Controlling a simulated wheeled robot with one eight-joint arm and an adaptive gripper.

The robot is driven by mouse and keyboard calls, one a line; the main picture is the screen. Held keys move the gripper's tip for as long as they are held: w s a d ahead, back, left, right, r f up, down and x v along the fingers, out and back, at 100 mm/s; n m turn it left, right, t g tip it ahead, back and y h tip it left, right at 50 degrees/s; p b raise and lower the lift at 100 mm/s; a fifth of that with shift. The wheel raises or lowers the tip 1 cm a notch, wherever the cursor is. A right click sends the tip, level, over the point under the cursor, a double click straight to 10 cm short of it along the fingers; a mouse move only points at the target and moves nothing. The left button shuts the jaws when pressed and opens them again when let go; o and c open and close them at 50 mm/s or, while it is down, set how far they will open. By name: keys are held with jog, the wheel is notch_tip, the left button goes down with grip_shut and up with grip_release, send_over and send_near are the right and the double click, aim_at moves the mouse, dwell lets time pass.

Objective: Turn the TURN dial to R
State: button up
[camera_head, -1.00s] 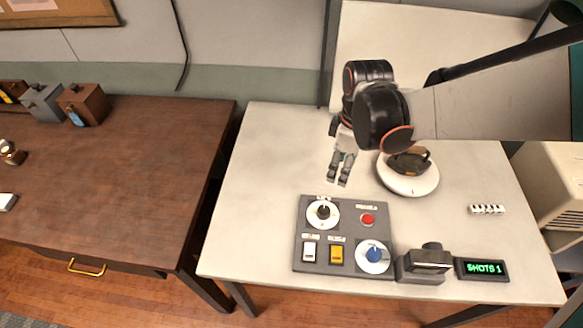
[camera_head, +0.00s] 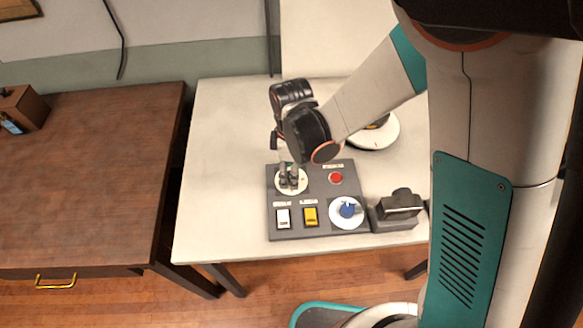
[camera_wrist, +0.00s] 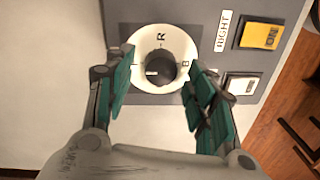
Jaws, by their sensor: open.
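A white dial with a black knob (camera_wrist: 154,68) sits on the dark grey control panel (camera_head: 316,228), at its upper left in the head view. In the wrist view the dial (camera_wrist: 176,41) shows the letters R, at its top, and B, at its right. A pale mark shows on the knob's left part. My gripper (camera_head: 290,180) is over this dial, fingers pointing down. In the wrist view my gripper (camera_wrist: 161,63) is open, with one teal-padded finger on each side of the knob. Contact with it cannot be told. The dial's own name label is not readable.
The panel also carries a red button (camera_head: 335,178), a white switch (camera_head: 283,218), a yellow switch (camera_head: 310,216) and a blue-knobbed dial (camera_head: 348,209). A dark grey device (camera_head: 398,208) stands right of it. My arm hides the table's right part.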

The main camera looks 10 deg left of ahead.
jog(key=shift+f, duration=0.6)
jog(key=c, duration=1.1)
